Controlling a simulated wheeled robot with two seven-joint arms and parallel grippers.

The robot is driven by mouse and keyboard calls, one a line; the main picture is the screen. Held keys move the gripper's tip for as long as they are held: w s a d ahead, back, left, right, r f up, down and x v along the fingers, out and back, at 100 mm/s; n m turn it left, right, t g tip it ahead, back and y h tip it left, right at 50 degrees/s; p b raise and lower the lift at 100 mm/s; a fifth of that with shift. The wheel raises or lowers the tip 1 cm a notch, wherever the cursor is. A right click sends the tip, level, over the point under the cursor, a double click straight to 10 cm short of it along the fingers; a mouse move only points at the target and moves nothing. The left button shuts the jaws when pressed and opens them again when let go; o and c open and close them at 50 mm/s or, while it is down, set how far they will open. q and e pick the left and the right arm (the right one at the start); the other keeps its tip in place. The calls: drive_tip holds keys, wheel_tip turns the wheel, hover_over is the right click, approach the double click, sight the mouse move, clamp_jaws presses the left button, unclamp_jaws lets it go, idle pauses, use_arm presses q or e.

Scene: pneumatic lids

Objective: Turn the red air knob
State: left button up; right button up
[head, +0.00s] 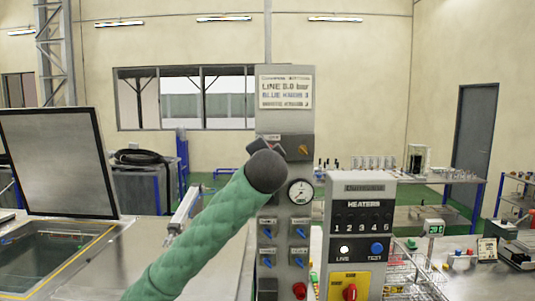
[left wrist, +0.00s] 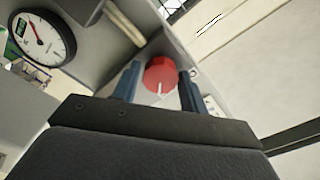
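The red knob (left wrist: 160,73) with a white pointer line shows in the left wrist view. My left gripper (left wrist: 159,80) is open, with one blue finger on each side of the knob; I cannot tell whether they touch it. In the head view my green-sleeved left arm reaches up to the grey panel (head: 292,125). Its dark round joint hides most of the gripper and that part of the panel. My right gripper is not in view.
A pressure gauge (head: 300,191) sits beside my arm and also shows in the left wrist view (left wrist: 42,38). Blue-handled valves (head: 299,233) are below it. A heater box (head: 360,215) stands to the right. An open-lidded tank (head: 50,255) is at the left.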

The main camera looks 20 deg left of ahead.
use_arm(q)
drive_tip(key=c, duration=0.6)
drive_tip(key=shift+o, duration=0.2)
drive_tip(key=shift+f+n+b, duration=0.15)
drive_tip(key=shift+n+b, duration=0.15)
drive_tip(key=shift+b, duration=0.2)
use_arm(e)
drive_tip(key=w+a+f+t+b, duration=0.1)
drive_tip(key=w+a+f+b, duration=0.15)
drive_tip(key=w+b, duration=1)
use_arm(q)
drive_tip(key=shift+n+b, duration=0.5)
drive_tip(key=shift+n, duration=8.2)
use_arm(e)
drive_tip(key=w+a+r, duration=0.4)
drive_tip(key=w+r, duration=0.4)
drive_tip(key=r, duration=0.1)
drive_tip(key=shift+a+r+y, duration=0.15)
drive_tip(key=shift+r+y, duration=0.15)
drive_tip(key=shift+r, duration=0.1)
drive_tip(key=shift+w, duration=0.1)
